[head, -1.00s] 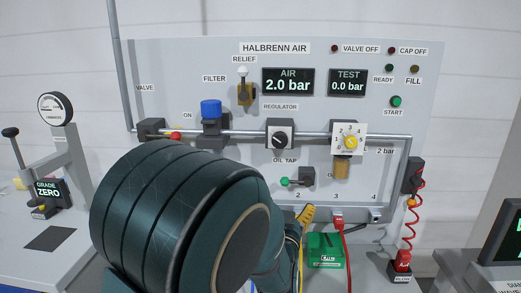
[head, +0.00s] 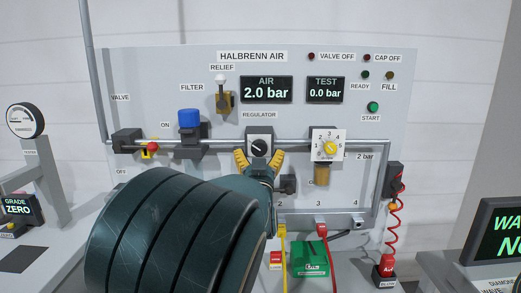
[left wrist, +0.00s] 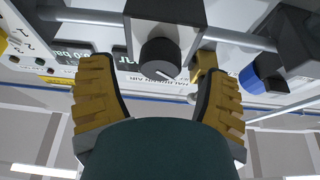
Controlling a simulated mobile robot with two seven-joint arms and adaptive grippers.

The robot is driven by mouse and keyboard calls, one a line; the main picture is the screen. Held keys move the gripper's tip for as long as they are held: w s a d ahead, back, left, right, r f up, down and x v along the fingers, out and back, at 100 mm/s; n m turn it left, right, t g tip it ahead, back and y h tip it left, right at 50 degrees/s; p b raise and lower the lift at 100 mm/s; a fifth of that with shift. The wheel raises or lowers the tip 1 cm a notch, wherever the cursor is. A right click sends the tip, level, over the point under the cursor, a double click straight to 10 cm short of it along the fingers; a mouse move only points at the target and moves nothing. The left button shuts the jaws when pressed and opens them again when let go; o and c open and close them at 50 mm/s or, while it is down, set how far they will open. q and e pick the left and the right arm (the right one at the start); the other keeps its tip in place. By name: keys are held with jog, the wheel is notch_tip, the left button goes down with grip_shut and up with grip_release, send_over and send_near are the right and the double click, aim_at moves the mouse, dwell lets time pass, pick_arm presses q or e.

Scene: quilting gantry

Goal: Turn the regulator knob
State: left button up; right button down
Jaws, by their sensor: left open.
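The regulator knob (head: 259,147) is a black round knob with a white pointer line on a grey block under the REGULATOR label. It also shows upside down in the left wrist view (left wrist: 160,58). My left gripper (head: 259,160) is open and empty, with its yellow fingers pointing up at the panel. The fingers show on either side of the knob, with a gap on both sides in the left wrist view (left wrist: 160,72). I cannot tell whether the fingertips reach past the knob's face. The AIR display (head: 266,90) reads 2.0 bar. My right gripper is not in view.
A pipe (head: 222,146) runs across the panel. The blue-topped filter (head: 189,119) stands left of the regulator, and a yellow-knobbed dial (head: 330,147) stands right. The oil tap block (head: 288,184) is close to my gripper's right. The TEST display (head: 325,91) reads 0.0 bar.

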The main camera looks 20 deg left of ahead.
pick_arm(q)
jog(key=shift+x, duration=1.45)
jog(key=c, duration=1.2)
jog(key=shift+m, duration=0.3)
